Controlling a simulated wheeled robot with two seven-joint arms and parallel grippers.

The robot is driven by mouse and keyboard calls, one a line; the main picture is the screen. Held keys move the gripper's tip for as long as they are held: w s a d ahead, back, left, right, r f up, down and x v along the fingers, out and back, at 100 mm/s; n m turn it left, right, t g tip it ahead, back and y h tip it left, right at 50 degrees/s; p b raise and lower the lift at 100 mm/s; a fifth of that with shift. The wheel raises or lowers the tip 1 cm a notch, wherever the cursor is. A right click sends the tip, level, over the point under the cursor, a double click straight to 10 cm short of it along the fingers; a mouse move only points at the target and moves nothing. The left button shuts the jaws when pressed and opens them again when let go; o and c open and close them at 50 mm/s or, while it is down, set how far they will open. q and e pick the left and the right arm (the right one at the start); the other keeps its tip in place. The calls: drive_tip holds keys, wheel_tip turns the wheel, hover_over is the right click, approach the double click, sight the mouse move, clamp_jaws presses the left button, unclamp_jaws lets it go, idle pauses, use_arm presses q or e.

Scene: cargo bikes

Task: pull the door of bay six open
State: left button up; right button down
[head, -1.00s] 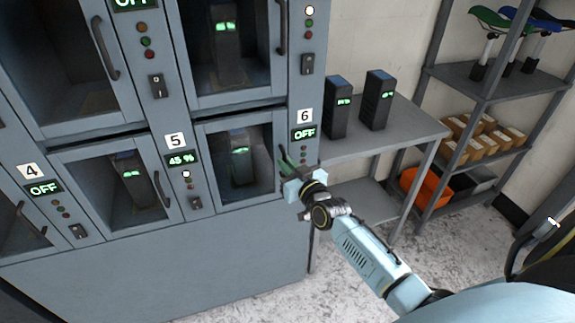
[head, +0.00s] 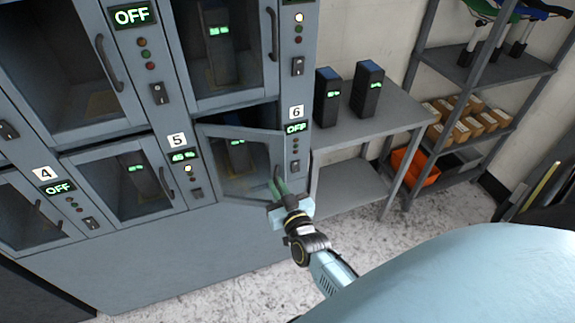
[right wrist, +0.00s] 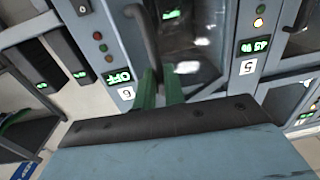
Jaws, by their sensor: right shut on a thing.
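The door of bay six (head: 236,188) is a grey frame with a glass pane, low at the right end of the locker, left of the label 6 (head: 296,112). It stands partly open, its right edge swung out from the locker. My right gripper (head: 279,184) is shut on the door's dark upright handle (head: 275,172). In the right wrist view the green fingers (right wrist: 160,90) are at the lower end of the handle (right wrist: 143,30). A dark battery (head: 238,155) with green lights stands inside the bay. My left gripper is not in view.
Right of the locker is a grey table (head: 385,117) with two dark batteries (head: 327,97) (head: 367,88). Beyond it is a shelf rack (head: 470,75) with cartons and an orange bin (head: 412,165). The floor in front of the locker is clear.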

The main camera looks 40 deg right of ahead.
drive_tip(key=s+a+p, duration=0.2)
drive_tip(key=s+a, duration=0.1)
drive_tip(key=a, duration=0.6)
drive_tip(key=shift+a+r, duration=0.2)
drive_tip(key=c, duration=1.9)
unclamp_jaws()
drive_tip(key=o, duration=0.4)
drive_tip(key=shift+w+f, duration=0.2)
drive_tip(key=shift+w, duration=0.1)
drive_tip(key=s+a+p, duration=0.2)
drive_tip(key=s+p, duration=0.2)
drive_tip(key=s, duration=0.9)
drive_tip(key=shift+s, duration=0.35)
drive_tip(key=shift+a, duration=0.1)
